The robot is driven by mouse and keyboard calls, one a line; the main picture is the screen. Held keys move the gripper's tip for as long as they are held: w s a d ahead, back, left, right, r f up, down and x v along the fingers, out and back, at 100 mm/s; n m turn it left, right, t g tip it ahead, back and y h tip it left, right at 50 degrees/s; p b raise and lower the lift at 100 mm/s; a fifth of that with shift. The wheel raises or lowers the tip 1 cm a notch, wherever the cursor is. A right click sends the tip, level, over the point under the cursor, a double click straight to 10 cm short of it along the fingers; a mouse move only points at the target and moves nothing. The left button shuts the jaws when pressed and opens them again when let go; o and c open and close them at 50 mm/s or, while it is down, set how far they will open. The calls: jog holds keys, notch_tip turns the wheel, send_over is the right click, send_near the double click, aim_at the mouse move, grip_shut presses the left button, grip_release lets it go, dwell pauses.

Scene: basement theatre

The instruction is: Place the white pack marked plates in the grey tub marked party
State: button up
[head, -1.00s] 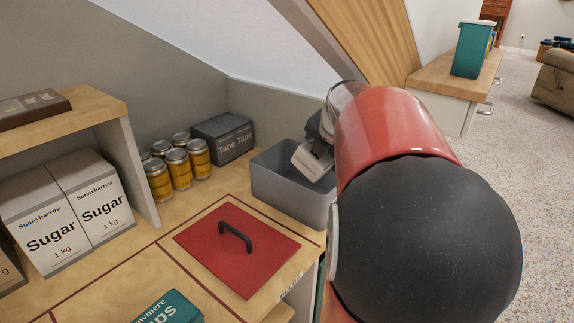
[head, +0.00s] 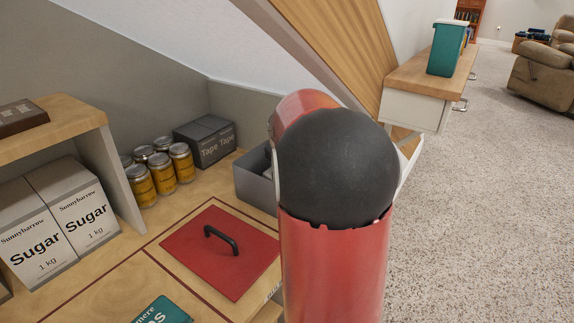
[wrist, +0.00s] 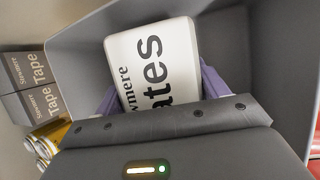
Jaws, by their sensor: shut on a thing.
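The white pack (wrist: 155,62) shows in the wrist view, with "ates" readable in dark letters. My gripper (wrist: 160,88) is shut on it, and the pack is within the walls of the grey tub (wrist: 90,35). Purple parts show on both sides of the pack; I cannot tell whether they are my fingers or something in the tub. Whether the pack touches the tub's floor is hidden. In the head view the grey tub (head: 256,188) stands on the wooden counter, mostly hidden behind my red arm. My gripper is hidden there, and the tub's marking is not visible.
A dark grey Tape pack (head: 210,145) and several yellow-labelled cans (head: 160,172) stand left of the tub. A red lid with a black handle (head: 215,265) lies in front. Sugar packs (head: 75,215) and a teal pack (head: 165,312) are nearer. A sloped ceiling hangs behind.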

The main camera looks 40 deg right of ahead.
jog(key=g+p, duration=0.2)
jog(key=shift+w+a+r+n+h+p, duration=0.1)
jog(key=shift+w+r+n+h+p, duration=0.2)
jog(key=shift+w+r, duration=0.1)
jog(key=shift+f+g, duration=0.2)
jog(key=shift+g, duration=0.2)
jog(key=shift+f+b, duration=0.8)
jog(key=shift+b, duration=0.25)
jog(key=shift+f, duration=0.6)
jog(key=o, duration=1.1)
jog(key=shift+c, duration=0.2)
